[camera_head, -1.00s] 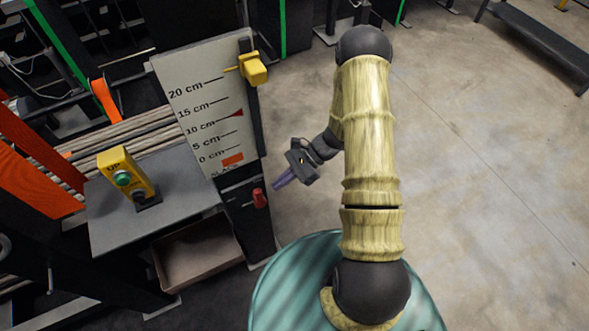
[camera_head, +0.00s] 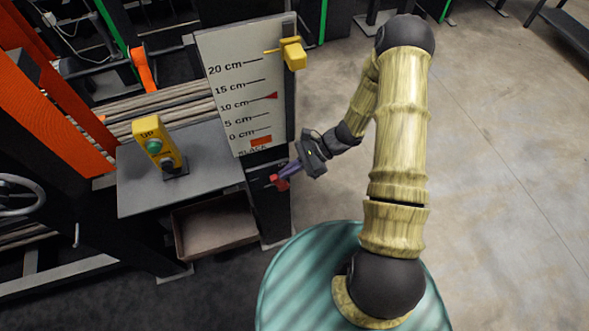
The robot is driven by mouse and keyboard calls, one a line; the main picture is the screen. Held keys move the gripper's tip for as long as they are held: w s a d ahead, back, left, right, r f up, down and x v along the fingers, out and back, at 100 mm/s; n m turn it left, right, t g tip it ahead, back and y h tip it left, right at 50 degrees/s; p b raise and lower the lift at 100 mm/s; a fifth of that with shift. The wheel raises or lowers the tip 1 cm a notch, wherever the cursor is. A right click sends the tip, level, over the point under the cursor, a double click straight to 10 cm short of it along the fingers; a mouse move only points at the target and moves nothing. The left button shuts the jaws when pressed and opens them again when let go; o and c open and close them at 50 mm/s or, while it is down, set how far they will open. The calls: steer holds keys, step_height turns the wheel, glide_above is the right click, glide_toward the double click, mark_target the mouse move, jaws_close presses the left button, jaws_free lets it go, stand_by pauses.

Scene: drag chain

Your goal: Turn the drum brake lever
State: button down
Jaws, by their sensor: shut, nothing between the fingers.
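A small red handle (camera_head: 280,184), which I take to be the drum brake lever, is on the dark post (camera_head: 268,212) below the centimetre board. My gripper (camera_head: 284,175) comes in from the right, its purple-grey fingers pointing left and slightly down. The fingers are shut and empty. Their tips are right at the red handle and overlap it in the picture. I cannot tell whether they touch it. The fingers partly hide the handle.
A white board (camera_head: 243,85) with a cm scale and a "SLACK" mark stands above the post. A yellow control box (camera_head: 160,147) with a green button sits on the grey shelf (camera_head: 215,170). An open brown bin (camera_head: 215,232) is below.

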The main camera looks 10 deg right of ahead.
steer(key=shift+s+a, duration=0.1)
steer(key=shift+a, duration=0.15)
steer(key=shift+d+r, duration=0.1)
steer(key=shift+r, duration=0.05)
steer(key=a+r+v, duration=0.1)
steer(key=r+v, duration=0.1)
steer(key=v, duration=1.1)
steer(key=shift+a+r+p, duration=0.3)
steer(key=shift+r, duration=0.05)
steer(key=shift+s, duration=0.15)
